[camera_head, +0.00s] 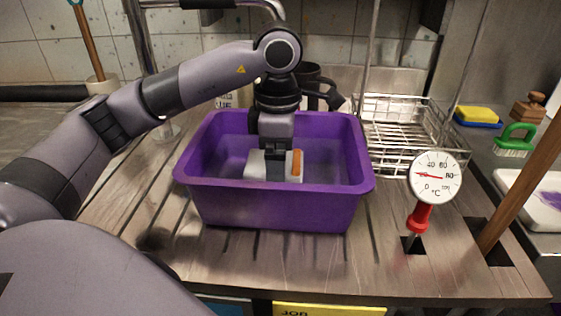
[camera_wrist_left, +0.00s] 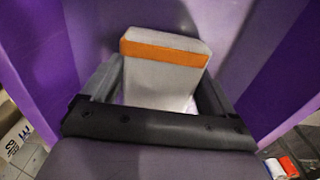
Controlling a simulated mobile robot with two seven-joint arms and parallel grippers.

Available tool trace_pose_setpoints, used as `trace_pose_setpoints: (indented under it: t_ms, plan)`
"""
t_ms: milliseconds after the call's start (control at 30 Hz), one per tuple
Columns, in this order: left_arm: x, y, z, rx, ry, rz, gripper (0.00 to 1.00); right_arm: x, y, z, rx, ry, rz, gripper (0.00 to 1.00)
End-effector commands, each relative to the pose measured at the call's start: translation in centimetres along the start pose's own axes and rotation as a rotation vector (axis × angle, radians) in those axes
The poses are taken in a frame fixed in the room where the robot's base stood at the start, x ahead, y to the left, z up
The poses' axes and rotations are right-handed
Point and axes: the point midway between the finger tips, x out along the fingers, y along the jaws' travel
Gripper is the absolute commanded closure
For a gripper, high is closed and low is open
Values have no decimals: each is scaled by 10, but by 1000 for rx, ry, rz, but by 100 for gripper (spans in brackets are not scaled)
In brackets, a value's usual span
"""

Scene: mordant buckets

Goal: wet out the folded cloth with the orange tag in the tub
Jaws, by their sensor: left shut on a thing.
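The purple tub (camera_head: 280,208) stands on the slatted wooden bench. The folded cloth (camera_head: 255,165) is pale grey-white with an orange tag (camera_head: 297,163) and is inside the tub. My left gripper (camera_head: 276,172) reaches down into the tub and is shut on the cloth. In the left wrist view the cloth (camera_wrist_left: 158,85) sits between the two fingers (camera_wrist_left: 155,100), with its orange tag (camera_wrist_left: 165,52) across the far end and purple tub walls (camera_wrist_left: 285,75) around. Whether the cloth touches the tub floor, I cannot tell. My right gripper is not in view.
A dial thermometer (camera_head: 435,178) with a red stem stands right of the tub, near a slanted wooden pole (camera_head: 520,190). A wire rack (camera_head: 405,125) is behind right. A green brush (camera_head: 515,140) and yellow-blue sponge (camera_head: 478,117) lie farther right. Bench slats left of the tub are bare.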

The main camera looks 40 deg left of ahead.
Motion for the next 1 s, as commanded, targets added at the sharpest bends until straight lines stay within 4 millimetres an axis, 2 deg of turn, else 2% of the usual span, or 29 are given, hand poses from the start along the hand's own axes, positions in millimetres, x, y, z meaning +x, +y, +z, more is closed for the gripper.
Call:
trace_pose_setpoints:
  t_ms: [433, 1000]
  plan:
    - [0, -12, 12, 2, -1, 1, 44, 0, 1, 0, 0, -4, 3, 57]
    - [-1, 0, 0, 1, -1, 1, 44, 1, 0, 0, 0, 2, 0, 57]
